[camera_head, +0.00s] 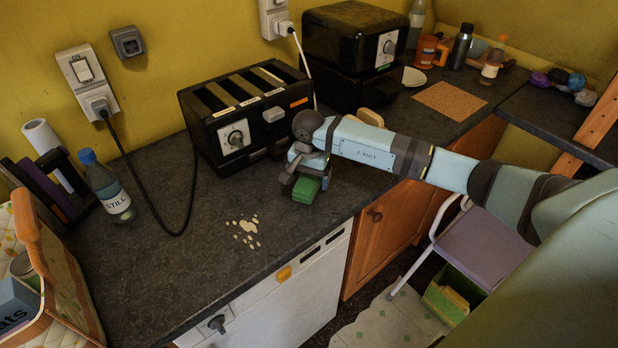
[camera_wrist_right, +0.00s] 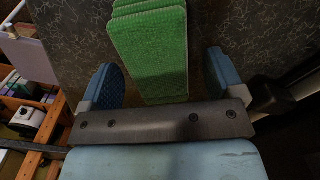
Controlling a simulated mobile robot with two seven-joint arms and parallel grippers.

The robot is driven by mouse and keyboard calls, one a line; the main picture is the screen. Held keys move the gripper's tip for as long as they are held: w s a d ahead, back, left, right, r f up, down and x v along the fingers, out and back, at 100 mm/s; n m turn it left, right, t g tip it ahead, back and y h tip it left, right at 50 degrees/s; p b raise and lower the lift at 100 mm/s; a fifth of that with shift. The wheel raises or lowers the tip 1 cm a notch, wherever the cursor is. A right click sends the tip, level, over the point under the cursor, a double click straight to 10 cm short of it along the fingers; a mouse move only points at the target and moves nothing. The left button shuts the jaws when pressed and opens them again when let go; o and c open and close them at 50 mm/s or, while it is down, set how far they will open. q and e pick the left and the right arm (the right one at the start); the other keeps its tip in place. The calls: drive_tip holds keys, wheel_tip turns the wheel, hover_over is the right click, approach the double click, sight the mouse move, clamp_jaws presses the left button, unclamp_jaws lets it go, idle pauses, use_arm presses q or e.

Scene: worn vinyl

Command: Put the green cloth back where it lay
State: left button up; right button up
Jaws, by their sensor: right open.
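The green cloth (camera_head: 306,190) lies folded in a small stack on the dark worktop (camera_head: 200,270), near its front edge. It also shows in the right wrist view (camera_wrist_right: 150,50) as layered green fabric. My right gripper (camera_head: 308,178) is just above the cloth in the head view. In the wrist view its two blue fingertips (camera_wrist_right: 164,84) stand apart, one on each side of the cloth, with a gap on both sides. My left gripper is not in view.
A black toaster (camera_head: 245,110) stands just behind the gripper. A second black appliance (camera_head: 355,50) is further back. Cream spots (camera_head: 247,230) mark the worktop left of the cloth.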

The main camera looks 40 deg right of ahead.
drive_tip(key=shift+r+p, duration=1.45)
drive_tip(key=shift+r, duration=2.05)
wheel_tip(320, 180, up, 14)
drive_tip(key=b, duration=0.2)
drive_tip(key=shift+f, duration=0.1)
